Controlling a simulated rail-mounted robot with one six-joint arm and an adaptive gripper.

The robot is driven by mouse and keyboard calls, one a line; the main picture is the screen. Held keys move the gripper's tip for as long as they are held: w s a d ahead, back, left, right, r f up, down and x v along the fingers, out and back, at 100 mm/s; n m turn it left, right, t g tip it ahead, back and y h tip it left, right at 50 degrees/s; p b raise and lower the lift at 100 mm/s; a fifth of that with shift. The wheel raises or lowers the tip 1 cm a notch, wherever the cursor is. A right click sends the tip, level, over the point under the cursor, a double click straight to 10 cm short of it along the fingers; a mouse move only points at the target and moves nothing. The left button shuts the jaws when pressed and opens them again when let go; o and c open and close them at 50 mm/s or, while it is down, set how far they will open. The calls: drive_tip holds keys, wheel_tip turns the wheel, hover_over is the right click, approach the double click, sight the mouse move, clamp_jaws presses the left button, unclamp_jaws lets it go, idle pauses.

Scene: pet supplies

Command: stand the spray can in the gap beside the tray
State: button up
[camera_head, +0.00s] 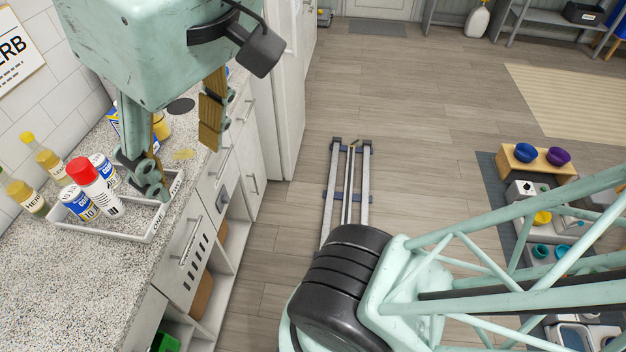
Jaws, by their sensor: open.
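A spray can with a red cap and white body (103,202) stands in the white tray (152,229) on the speckled counter at the left. It looks upright, seen from above. My gripper (183,166) is open and empty, above the counter to the right of the can. Its left finger comes down over the tray's right end and hides part of it. Its right finger hangs apart near the counter's front edge. I cannot tell whether the left finger touches the tray.
Blue-and-white cans (76,205) stand close beside the spray can. Yellow-capped bottles (44,160) stand by the wall. Another blue-and-yellow container (115,124) is partly hidden behind my gripper. The counter (75,285) is clear in front of the tray. Drawers (190,240) drop below its edge.

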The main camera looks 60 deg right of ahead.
drive_tip(key=shift+s+f+b, duration=0.15)
drive_tip(key=shift+f+b, duration=0.7)
drive_tip(key=shift+f, duration=0.55)
